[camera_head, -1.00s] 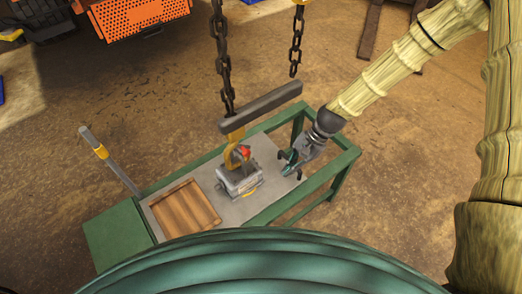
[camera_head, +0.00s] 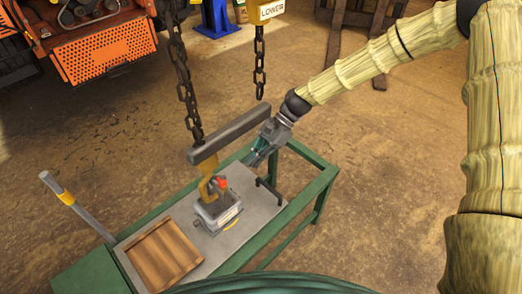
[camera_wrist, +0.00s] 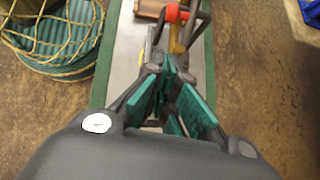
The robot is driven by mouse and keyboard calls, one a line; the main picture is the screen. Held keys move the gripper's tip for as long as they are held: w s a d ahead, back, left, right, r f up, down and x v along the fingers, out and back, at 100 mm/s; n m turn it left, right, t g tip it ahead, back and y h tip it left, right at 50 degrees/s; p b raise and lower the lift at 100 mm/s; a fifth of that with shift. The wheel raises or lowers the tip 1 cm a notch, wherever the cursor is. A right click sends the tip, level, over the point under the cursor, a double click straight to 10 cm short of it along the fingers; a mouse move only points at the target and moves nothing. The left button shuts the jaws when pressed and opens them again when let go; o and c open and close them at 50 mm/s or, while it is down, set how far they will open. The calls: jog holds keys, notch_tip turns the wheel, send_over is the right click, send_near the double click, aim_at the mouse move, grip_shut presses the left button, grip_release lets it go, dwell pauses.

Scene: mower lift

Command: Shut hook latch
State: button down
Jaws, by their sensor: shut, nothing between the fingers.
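A yellow hook (camera_head: 207,172) hangs under a grey lifting beam (camera_head: 228,134) on dark chains. A red latch (camera_head: 222,183) sits at the hook's side. It also shows at the top of the wrist view (camera_wrist: 177,14), with part of the yellow hook (camera_wrist: 177,40) below it. The hook reaches down to a grey box-like load (camera_head: 218,210) on the bench; I cannot tell whether the latch is closed. My gripper (camera_head: 257,155) is beside the beam's right end, right of and above the hook. Its teal fingers (camera_wrist: 174,68) are shut and empty, pointing towards the latch.
The green-framed bench (camera_head: 258,232) has a wooden panel (camera_head: 163,255) at its left and a small black bracket (camera_head: 270,190) at its right. A grey bar with a yellow band (camera_head: 75,207) stands at the left. Open floor lies right.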

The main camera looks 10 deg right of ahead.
aim_at(219, 180)
jog(key=s+a+f, duration=0.2)
jog(key=s+a, duration=0.1)
jog(key=a, duration=0.3)
jog(key=shift+f+p, duration=0.3)
jog(key=shift+s, duration=0.1)
jog(key=shift+s+a+f+g+y, duration=0.35)
jog(key=shift+a+f+g+y, duration=0.2)
jog(key=shift+y, duration=0.25)
